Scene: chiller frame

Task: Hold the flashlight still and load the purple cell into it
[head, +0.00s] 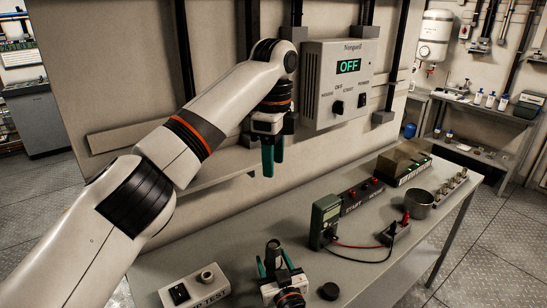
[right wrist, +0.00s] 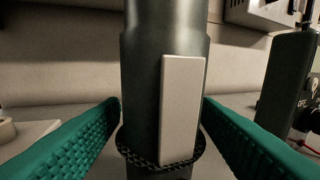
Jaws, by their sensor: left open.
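The flashlight (head: 273,254) is a dark cylinder standing upright near the front of the bench. In the right wrist view the flashlight (right wrist: 142,60) fills the middle, with a pale strip on its side and a ribbed collar low down. My right gripper (head: 275,267) has its green fingers on both sides of the flashlight, their tips against it. My left gripper (head: 273,163) is open and empty, pointing down above the back of the bench, below the wall box. I cannot make out a purple cell in either view. Whether the flashlight's top is open is too small to tell.
A black round cap-like disc (head: 329,291) lies right of the flashlight. A green meter (head: 325,220) with leads stands behind it, a switch box (head: 194,288) to the left. A metal cup (head: 418,203) and a clear-covered box (head: 403,163) are further right. An "OFF" panel (head: 340,82) hangs above.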

